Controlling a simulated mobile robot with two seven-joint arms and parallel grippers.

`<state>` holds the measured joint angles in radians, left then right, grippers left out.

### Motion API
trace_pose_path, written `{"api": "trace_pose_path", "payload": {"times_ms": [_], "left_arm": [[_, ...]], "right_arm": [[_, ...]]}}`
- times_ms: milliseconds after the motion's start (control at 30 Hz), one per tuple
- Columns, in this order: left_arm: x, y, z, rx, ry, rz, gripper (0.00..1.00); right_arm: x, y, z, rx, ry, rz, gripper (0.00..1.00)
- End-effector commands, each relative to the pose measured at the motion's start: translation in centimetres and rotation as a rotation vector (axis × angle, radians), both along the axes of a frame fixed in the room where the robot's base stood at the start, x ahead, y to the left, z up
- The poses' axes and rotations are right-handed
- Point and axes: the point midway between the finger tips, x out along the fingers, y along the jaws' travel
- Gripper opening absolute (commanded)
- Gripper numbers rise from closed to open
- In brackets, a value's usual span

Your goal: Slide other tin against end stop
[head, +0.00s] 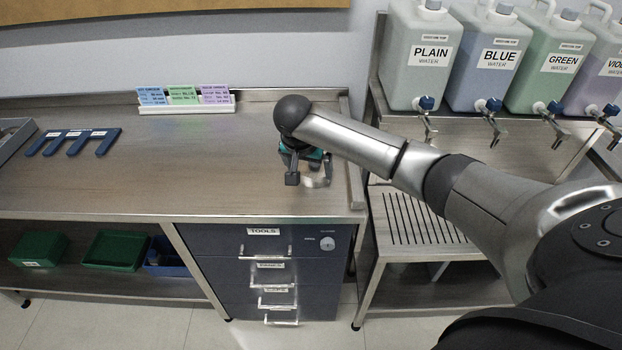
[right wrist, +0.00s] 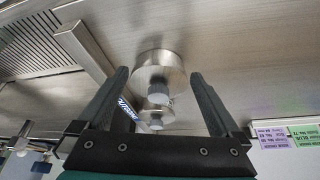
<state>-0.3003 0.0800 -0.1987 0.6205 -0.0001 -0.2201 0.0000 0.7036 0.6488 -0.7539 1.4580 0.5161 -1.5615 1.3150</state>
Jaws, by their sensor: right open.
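My right gripper (head: 308,182) hangs over the right end of the steel bench, its jaws open. In the right wrist view its two dark fingers (right wrist: 160,92) stand wide apart. A round silver tin with a grey knob (right wrist: 160,66) shows between and beyond the fingertips, apart from both. A smaller silver shape with a grey knob (right wrist: 156,113) shows nearer the palm; I cannot tell if it is a second tin. In the head view the gripper mostly hides a shiny piece (head: 318,182). A raised metal strip (head: 354,195), seemingly the end stop, runs along the bench's right end.
Blue forked pieces (head: 74,141) lie at the bench's left. A holder with coloured cards (head: 186,109) stands at the back. Water containers (head: 415,80) with taps stand on a shelf at right, above a slotted stand (head: 425,222). The bench middle is clear.

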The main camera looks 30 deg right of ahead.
Motion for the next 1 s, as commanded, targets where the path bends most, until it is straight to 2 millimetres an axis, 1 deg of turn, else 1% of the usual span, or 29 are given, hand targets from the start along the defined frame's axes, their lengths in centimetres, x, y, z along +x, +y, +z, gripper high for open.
{"api": "trace_pose_path", "payload": {"times_ms": [33,100,300,467,733,767,1000], "left_arm": [[0.0,0.0,-0.5,0.000,0.000,0.000,0.00],[0.0,0.0,-0.8,0.000,0.000,0.000,0.00],[0.0,0.0,-1.4,0.000,0.000,-0.001,0.00],[0.0,0.0,-1.5,0.000,0.000,-0.001,0.00],[0.0,0.0,-1.5,0.000,0.000,-0.002,0.00],[0.0,0.0,-1.5,0.000,0.000,-0.002,0.00],[0.0,0.0,-1.5,0.000,0.000,-0.002,0.00]], "right_arm": [[0.2,-0.3,-1.1,0.000,0.002,-0.002,1.00],[0.5,-0.6,-2.1,-0.001,0.002,-0.001,1.00],[1.1,-1.2,-4.0,0.000,0.000,-0.001,1.00],[1.3,-1.4,-4.5,0.000,-0.001,0.000,1.00],[1.3,-1.4,-4.6,0.001,-0.001,0.000,1.00],[1.3,-1.4,-4.6,0.001,-0.001,0.000,0.99],[1.3,-1.4,-4.6,0.001,-0.001,0.000,0.72]]}}
